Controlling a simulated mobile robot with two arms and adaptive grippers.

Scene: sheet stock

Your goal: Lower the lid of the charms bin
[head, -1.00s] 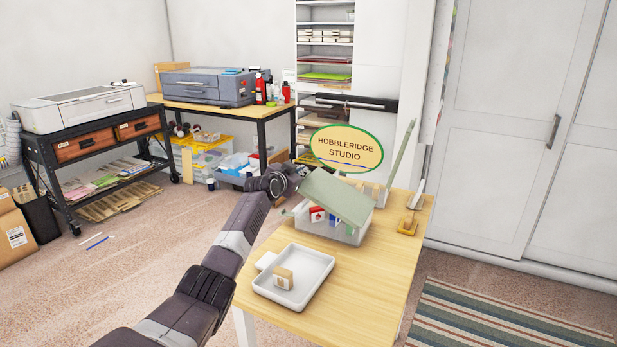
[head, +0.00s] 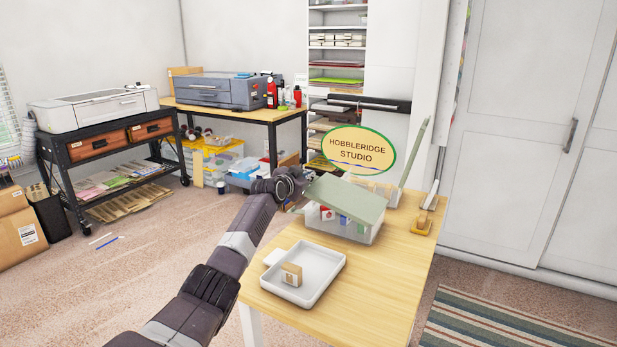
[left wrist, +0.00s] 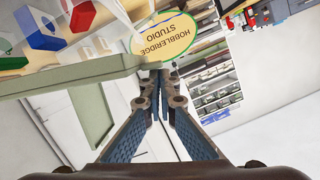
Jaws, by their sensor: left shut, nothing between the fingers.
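The clear bin (head: 350,232) stands on the wooden table, with red, white and blue pieces showing through its wall. Its sage green lid (head: 347,198) lies low over it, still a little tilted; I cannot tell if its front edge touches the rim. My left gripper (head: 303,188) is at the lid's left edge, shut and empty. In the left wrist view my fingers (left wrist: 158,92) come together beside the lid's edge (left wrist: 70,77). Whether they touch the lid is unclear. My right gripper is not in view.
A white tray (head: 326,284) holding a small tan block (head: 291,274) sits in front of the bin. An oval Hobbleridge Studio sign (head: 358,150) and an upright green panel (head: 415,153) stand behind. The table's front right is clear.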

